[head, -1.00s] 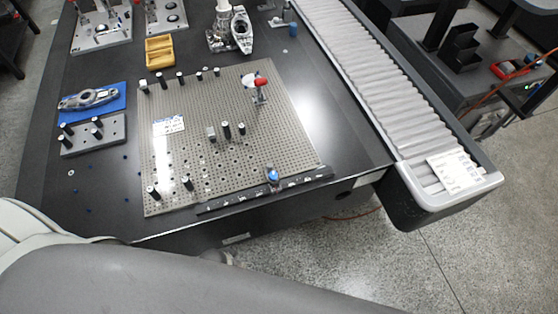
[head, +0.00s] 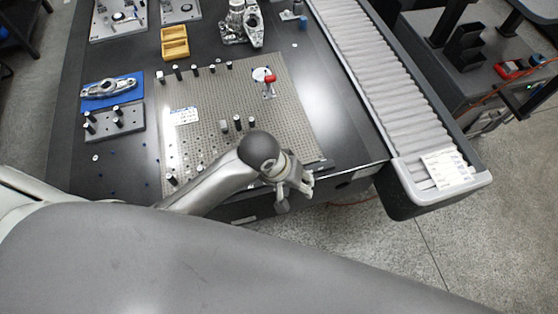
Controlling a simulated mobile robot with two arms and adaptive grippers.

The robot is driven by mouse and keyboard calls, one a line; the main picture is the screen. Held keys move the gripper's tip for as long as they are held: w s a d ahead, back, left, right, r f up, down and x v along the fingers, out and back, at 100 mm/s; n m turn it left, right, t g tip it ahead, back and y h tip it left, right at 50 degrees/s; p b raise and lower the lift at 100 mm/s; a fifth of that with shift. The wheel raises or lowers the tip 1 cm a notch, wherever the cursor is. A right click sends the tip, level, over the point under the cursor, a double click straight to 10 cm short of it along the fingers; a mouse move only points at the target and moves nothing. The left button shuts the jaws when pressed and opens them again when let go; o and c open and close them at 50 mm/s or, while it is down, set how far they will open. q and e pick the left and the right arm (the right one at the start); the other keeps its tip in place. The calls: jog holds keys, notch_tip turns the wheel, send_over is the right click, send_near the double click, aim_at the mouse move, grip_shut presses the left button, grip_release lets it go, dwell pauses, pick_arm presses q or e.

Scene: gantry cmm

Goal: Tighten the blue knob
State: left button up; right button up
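My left gripper (head: 296,192) is over the front edge of the grey perforated plate (head: 210,100), with its arm reaching in from the lower left. Its fingers are small and seen from above, so I cannot tell whether they are open or shut. The blue knob, on the dark strip along the plate's front edge, is hidden behind my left arm and gripper. I cannot tell whether the gripper touches it. My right gripper is not in view.
A red-handled clamp (head: 269,83) and several black posts stand on the plate. A blue pad (head: 125,100) bears a metal part at the left. A yellow tray (head: 175,43) lies at the back. A roller conveyor (head: 375,75) runs along the right side.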

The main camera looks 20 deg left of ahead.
pick_arm(q)
jog(key=w+a+f+n+g+y, duration=0.2)
jog(key=w+a+n+y, duration=0.2)
jog(key=w+a+n, duration=0.5)
jog(key=f, duration=0.7)
jog(key=w+d+f+p, duration=0.1)
jog(key=f, duration=0.2)
jog(key=shift+d+f, duration=0.1)
jog(key=shift+f, duration=0.25)
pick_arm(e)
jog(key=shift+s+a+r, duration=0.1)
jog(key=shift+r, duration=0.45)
